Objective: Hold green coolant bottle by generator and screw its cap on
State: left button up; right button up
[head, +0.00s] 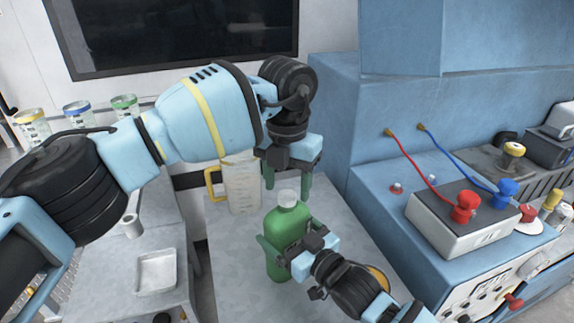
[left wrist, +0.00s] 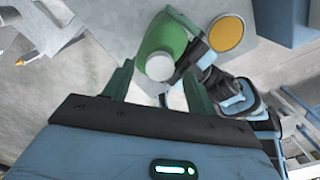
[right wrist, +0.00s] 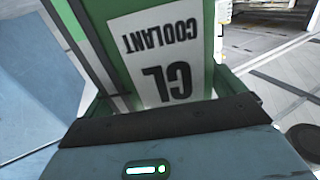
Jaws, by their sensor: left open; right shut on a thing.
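The green coolant bottle (head: 285,228) stands upright on the grey table beside the blue generator (head: 460,190). Its white cap (head: 288,198) sits at the top of the neck; I cannot tell how tightly. My right gripper (head: 288,246) is shut on the bottle's body, and the "COOLANT" label (right wrist: 165,50) fills the right wrist view. My left gripper (head: 288,180) is open and points down just above the cap. In the left wrist view the cap (left wrist: 160,67) lies between the two green fingertips, with no clear contact.
A clear jug with a yellow handle (head: 240,185) stands behind the bottle. A round yellow lid (left wrist: 226,33) is near my right arm. A battery with red and blue clamps (head: 463,218) sits on the generator. A white tray (head: 157,272) lies at left. Bare tabletop shows left of the bottle.

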pick_arm(q)
jog(key=shift+f, duration=0.9)
jog(key=c, duration=1)
jog(key=o, duration=1.1)
jog(key=shift+o, duration=0.2)
jog(key=shift+r, duration=0.1)
notch_tip(320, 180, up, 12)
